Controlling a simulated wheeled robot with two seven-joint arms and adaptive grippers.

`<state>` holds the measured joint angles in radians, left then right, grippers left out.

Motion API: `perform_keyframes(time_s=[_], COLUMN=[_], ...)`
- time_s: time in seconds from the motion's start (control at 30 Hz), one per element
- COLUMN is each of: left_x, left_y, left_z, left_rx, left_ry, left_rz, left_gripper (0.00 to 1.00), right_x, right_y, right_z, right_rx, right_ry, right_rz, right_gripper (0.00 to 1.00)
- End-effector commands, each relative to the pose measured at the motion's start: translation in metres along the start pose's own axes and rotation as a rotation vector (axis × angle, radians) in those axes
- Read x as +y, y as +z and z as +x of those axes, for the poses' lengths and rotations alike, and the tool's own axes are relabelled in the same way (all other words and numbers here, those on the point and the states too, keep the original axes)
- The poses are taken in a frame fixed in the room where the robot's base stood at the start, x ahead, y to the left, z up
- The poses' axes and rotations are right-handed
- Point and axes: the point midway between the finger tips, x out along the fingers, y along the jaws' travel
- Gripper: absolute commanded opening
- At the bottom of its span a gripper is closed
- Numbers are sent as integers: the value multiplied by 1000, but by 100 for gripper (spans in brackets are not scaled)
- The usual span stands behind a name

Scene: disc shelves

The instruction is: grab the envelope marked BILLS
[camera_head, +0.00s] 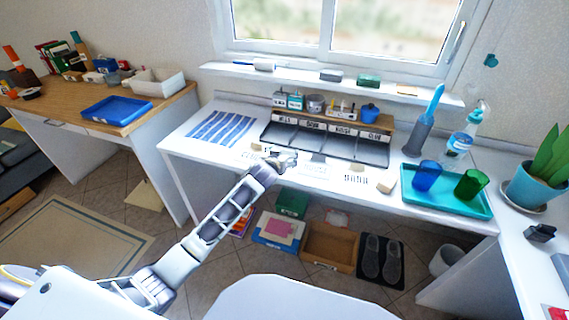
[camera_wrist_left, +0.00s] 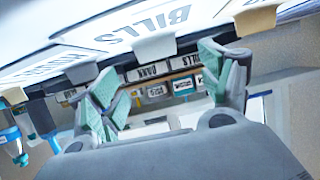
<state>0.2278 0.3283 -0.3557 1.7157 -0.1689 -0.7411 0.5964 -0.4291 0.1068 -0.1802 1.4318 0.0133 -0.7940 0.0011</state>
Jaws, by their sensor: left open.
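In the left wrist view, the white envelope marked BILLS (camera_wrist_left: 135,27) lies on the white desk at the top, its lettering upside down, with a pale block (camera_wrist_left: 155,47) at its edge. In the head view my left gripper (camera_head: 284,160) is over the desk among the envelopes, and the BILLS lettering cannot be made out there. The left wrist view shows my left gripper (camera_wrist_left: 160,78) open, its green-padded fingers apart, with nothing between them. My right gripper is not in view.
More lettered envelopes lie alongside, one in the middle (camera_head: 313,169). A dark organizer (camera_head: 325,147) with labelled slots stands behind. Tan blocks (camera_head: 386,183) sit near the envelopes. A teal tray (camera_head: 455,203) with cups is to the right, and a striped blue cloth (camera_head: 222,129) to the left.

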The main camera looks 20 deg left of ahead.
Motion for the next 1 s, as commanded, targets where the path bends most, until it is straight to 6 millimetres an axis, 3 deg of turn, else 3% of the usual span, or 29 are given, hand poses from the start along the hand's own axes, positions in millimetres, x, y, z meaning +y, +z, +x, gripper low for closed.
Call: perform_keyframes(time_s=[0.37,0.57,0.83,1.0], left_x=[0,0,2,2], left_y=[1,2,4,4], left_z=[3,16,40,49], left_rx=[-1,-1,-1,0], left_ry=[0,-1,-1,-1], left_rz=[0,0,1,0], left_gripper=[79,79,79,79], right_x=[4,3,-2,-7], right_y=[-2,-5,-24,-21], right_z=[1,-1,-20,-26], right_rx=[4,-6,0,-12], right_ry=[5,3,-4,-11], right_rz=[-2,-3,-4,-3], right_gripper=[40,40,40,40])
